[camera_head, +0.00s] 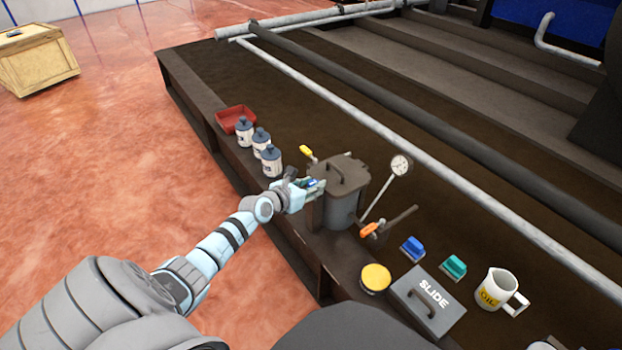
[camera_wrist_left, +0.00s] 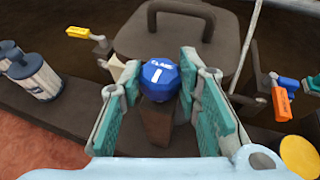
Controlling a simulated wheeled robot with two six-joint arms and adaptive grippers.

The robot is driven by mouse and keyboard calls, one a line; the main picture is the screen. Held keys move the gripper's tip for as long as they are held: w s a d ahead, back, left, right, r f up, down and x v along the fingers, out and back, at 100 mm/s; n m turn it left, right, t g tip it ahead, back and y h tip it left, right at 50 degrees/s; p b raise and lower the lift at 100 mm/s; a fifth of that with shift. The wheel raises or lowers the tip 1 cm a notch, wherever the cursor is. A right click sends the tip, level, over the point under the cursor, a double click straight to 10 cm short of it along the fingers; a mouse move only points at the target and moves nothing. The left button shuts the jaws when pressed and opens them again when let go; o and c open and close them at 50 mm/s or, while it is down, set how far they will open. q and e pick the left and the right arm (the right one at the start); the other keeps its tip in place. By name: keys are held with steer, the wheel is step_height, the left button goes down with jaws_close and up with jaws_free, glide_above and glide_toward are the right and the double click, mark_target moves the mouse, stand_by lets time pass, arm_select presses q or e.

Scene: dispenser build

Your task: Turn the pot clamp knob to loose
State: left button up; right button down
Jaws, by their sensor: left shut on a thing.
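The grey pot (camera_head: 340,208) stands on the dark bench with its lid and arched handle on top; its lid (camera_wrist_left: 232,40) fills the top of the left wrist view. The blue clamp knob (camera_wrist_left: 160,80) has a white mark and faint lettering, too small to read surely. It sits on a brown bracket at the pot's near side. My left gripper (camera_head: 312,187) reaches the pot from the left. Its teal-padded fingers are on both sides of the knob and shut on it. In the head view the gripper mostly hides the knob. My right gripper is not in view.
White bottles (camera_head: 260,143) and a red tray (camera_head: 236,120) stand left of the pot. A yellow-handled lever (camera_wrist_left: 80,32) and an orange-handled lever (camera_wrist_left: 283,100) flank it.

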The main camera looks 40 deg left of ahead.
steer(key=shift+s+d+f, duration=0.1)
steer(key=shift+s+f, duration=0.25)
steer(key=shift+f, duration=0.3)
arm_select(q)
steer(key=o, duration=1.1)
steer(key=v, duration=0.7)
steer(key=shift+s+r, duration=0.1)
steer(key=shift+s, duration=0.2)
